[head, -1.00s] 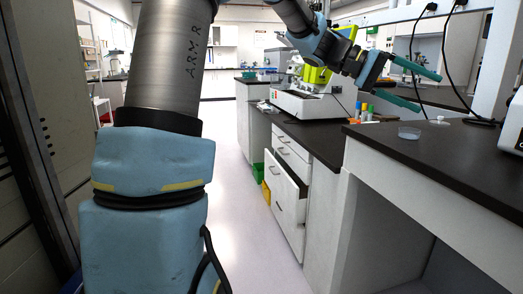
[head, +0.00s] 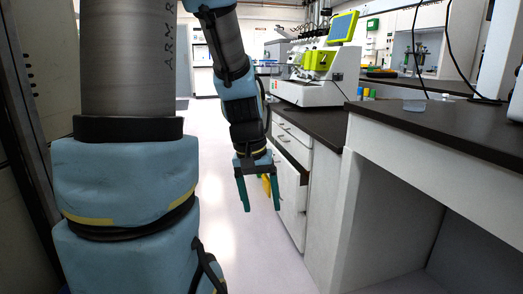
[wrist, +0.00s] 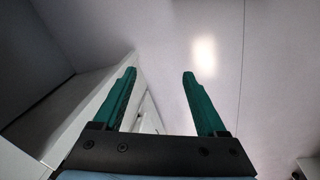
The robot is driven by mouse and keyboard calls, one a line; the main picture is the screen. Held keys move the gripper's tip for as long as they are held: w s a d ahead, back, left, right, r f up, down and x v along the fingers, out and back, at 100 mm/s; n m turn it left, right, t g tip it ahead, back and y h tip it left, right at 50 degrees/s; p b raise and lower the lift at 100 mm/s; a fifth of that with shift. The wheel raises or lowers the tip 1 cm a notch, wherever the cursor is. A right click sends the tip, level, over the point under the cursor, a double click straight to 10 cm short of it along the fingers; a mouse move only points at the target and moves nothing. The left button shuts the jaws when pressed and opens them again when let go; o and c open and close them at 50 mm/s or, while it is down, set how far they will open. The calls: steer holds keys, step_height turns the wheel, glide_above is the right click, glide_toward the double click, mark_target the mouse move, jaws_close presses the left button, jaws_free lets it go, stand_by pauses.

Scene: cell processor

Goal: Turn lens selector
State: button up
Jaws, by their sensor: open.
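I cannot make out a lens selector in either view. A white instrument with a green-framed screen and green front parts (head: 318,62) stands on the far dark counter in the head view. My gripper (head: 261,207) hangs pointing down over the aisle, in front of the drawers and left of the counters. Its two green fingers are apart with nothing between them.
The near black-topped bench (head: 450,125) is at right, with a small clear dish (head: 414,105) on it. A white device (head: 516,98) is cut off at the right edge. A partly open drawer (head: 293,150) juts into the aisle (head: 215,170), which is otherwise mostly clear.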

steer(key=s+a+f+t+y, duration=0.1)
steer(key=s+a+f, duration=0.2)
steer(key=a, duration=0.4)
step_height(320, 180, up, 24)
steer(key=p, duration=2.3)
steer(key=shift+w+d+f, duration=0.15)
steer(key=shift+d+f, duration=0.05)
steer(key=shift+d, duration=0.05)
